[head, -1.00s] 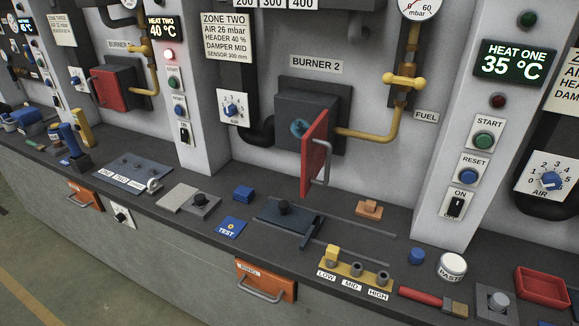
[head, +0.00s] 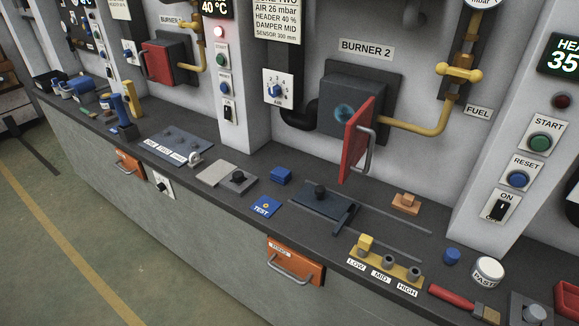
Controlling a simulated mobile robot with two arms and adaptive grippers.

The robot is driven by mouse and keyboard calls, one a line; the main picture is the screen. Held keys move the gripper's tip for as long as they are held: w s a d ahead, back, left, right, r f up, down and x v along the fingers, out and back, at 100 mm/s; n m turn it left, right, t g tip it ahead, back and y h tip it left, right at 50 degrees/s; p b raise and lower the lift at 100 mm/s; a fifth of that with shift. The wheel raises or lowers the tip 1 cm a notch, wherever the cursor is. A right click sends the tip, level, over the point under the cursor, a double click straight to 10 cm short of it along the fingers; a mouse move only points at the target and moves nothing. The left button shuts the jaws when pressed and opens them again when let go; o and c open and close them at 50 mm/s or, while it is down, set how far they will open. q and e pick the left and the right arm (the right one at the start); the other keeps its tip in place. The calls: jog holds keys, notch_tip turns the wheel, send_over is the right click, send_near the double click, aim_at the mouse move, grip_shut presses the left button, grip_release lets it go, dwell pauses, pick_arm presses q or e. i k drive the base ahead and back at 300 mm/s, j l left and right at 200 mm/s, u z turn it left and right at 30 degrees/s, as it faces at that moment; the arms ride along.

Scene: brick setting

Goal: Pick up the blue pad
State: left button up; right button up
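A small blue block (head: 281,175) sits on the dark counter below the burner 2 housing. Just in front of it, near the counter's front edge, lies a flat blue square marked TEST (head: 264,207) with a small yellow spot on it. I cannot tell from the picture alone which of these is the blue pad. A small round blue piece (head: 451,256) stands farther right, left of the white paste jar. Neither of my grippers is in view.
The dark counter (head: 240,152) runs along the wall. The red burner door (head: 357,140) stands open above. An orange drawer (head: 295,262) is in the front face. Open floor (head: 60,240) lies at left.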

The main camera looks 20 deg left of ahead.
aim_at(280, 175)
jog(key=i+j, duration=0.15)
jog(key=j, duration=0.2)
jog(key=i+j+z, duration=0.1)
jog(key=j, duration=0.3)
jog(key=i+j, duration=0.25)
jog(key=j+z, duration=0.05)
jog(key=j, duration=0.05)
